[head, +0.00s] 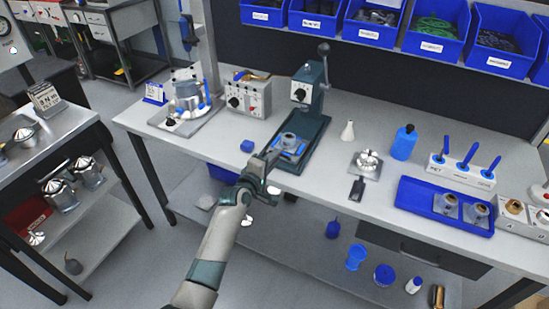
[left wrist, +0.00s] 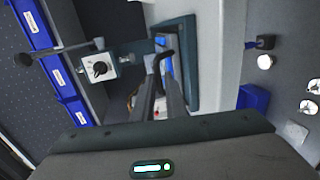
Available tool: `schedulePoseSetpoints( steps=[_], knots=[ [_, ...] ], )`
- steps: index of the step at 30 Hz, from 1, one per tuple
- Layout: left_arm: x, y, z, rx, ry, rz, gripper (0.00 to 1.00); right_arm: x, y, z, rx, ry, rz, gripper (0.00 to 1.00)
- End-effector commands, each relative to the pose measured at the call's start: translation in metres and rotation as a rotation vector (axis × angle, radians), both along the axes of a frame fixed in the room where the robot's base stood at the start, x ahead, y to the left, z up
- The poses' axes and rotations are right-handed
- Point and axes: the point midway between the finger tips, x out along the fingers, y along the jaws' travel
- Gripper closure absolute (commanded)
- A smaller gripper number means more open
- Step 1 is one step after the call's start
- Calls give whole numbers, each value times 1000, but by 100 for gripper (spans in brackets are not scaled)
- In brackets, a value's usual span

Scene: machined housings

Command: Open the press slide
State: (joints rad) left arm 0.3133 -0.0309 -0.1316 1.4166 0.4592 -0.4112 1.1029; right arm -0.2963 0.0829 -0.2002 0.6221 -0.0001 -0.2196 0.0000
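The press (head: 309,108) is a dark green stand with a dial box and a ball-ended lever, upright on the workbench. Its slide (head: 290,146), with blue parts and a grey round piece on it, sits low at the front of the press. My left gripper (head: 270,156) is at the slide's front edge. In the left wrist view, a dark curved handle (left wrist: 164,56) shows at the tips of my left gripper (left wrist: 160,84). A narrow gap shows between the fingers; whether they press on the handle is unclear. My right gripper is not in view.
A small blue block (head: 247,146) and a grey control box (head: 248,97) stand left of the press. A white cone bottle (head: 347,131), a blue bottle (head: 404,142) and a blue tray (head: 425,208) are to the right. Blue bins (head: 436,28) line the back.

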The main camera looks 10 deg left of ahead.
Motion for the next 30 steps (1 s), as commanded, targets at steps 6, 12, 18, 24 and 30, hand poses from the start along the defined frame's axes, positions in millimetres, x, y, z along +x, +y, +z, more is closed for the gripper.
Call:
schedulePoseSetpoints(
  steps=[6, 12, 18, 24, 30],
  knots=[
    [-1, 0, -2, 1, 3, 0, 73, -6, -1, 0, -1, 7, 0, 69],
    [-1, 0, -1, 0, 1, 0, 73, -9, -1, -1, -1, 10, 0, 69],
    [-9, 3, 1, -1, -1, 1, 73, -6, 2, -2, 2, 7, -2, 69],
    [-28, 9, 4, 0, 0, 1, 73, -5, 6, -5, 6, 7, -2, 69],
    [-57, 18, 10, -1, 0, 1, 73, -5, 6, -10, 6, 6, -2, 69]
  ],
)
